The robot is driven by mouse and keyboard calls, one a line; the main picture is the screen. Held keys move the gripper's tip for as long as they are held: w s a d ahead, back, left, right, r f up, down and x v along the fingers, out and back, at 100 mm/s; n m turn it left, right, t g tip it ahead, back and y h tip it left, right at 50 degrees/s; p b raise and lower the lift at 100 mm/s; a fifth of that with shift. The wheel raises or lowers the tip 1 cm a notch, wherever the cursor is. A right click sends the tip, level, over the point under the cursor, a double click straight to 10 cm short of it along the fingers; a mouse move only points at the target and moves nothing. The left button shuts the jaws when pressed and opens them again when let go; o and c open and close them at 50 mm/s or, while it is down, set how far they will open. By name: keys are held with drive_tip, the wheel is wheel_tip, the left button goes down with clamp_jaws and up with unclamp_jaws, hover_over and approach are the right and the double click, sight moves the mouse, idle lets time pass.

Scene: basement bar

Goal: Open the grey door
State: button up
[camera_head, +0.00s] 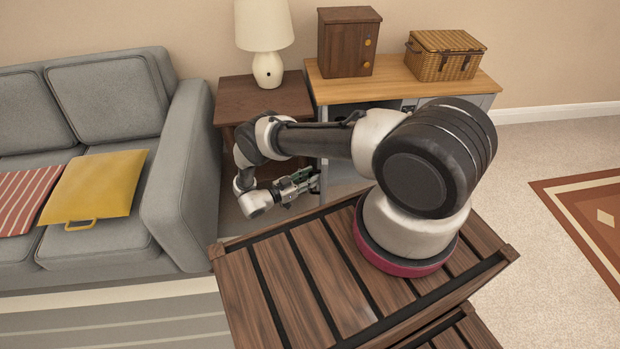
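The grey cabinet with a light wooden top (394,88) stands against the back wall, right of the side table. My arm crosses in front of it and hides much of its front. A grey panel (342,176) shows low on the cabinet's left, below my arm; it looks like the grey door, but how far it stands open or shut I cannot tell. My gripper (314,182) is low at this panel's left edge, pointing right. Its fingertips are small and close to the edge; whether they touch or grip it is unclear.
A grey sofa (180,170) with a yellow cushion (96,188) stands left of my gripper. A dark side table (242,98) with a lamp (266,45) is behind it. A brown box (342,42) and wicker basket (443,55) sit on the cabinet.

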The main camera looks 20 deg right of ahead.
drive_tip(key=s+a, duration=0.1)
drive_tip(key=a, duration=1)
drive_tip(key=shift+s+a, duration=0.3)
drive_tip(key=shift+s, duration=0.05)
